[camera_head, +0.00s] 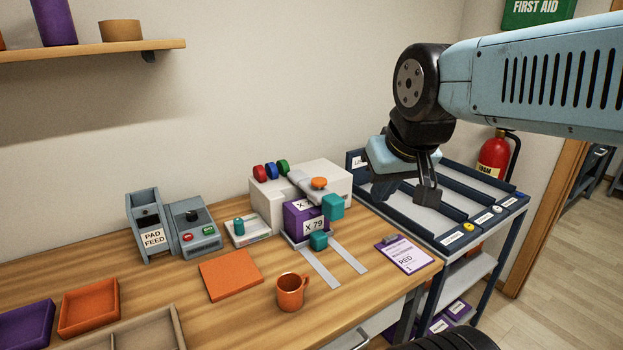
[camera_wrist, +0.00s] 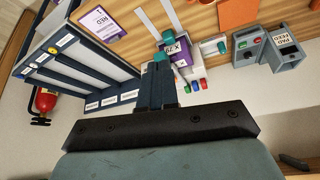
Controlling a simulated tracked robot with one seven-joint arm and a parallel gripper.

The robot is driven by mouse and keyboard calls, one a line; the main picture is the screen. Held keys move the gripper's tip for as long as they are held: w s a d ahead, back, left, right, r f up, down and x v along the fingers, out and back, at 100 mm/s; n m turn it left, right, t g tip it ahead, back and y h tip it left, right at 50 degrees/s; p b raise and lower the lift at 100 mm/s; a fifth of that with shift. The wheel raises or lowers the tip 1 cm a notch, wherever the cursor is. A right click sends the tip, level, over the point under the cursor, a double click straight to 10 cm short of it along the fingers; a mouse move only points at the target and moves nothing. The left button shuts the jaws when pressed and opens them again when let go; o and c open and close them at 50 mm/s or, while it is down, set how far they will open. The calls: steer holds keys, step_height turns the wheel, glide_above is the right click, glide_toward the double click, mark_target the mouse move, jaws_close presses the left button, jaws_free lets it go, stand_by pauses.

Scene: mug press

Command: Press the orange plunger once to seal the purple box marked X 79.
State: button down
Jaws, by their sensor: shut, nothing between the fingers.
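The purple box (camera_head: 304,222) marked X 79 sits in the white press (camera_head: 265,205) on the table. The orange plunger (camera_head: 319,183) is on top of the press, above the box. Teal blocks (camera_head: 333,207) stand at the box's right and front. My gripper (camera_head: 408,196) is shut and empty, held in the air to the right of the press and apart from the plunger. In the wrist view the shut fingers (camera_wrist: 157,80) point toward the purple box (camera_wrist: 182,48) and cover part of the press; I cannot make out the plunger there.
A blue rack (camera_head: 455,238) with sloped lanes stands right of the table, under my gripper. A clipboard (camera_head: 405,252) lies at the table's right edge. An orange mug (camera_head: 290,292) and an orange pad (camera_head: 231,275) are in front. The pad feed (camera_head: 150,230) stands left.

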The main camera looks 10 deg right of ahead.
steer(key=w+a+r+m+y, duration=0.1)
steer(key=w+a+m+y, duration=0.2)
steer(key=w, duration=0.5)
steer(key=m+t+y, duration=0.1)
steer(key=m+t, duration=0.1)
steer(key=m, duration=1.6)
glide_above(321, 181)
step_height(321, 181, down, 5)
steer(key=shift+f, duration=4.45)
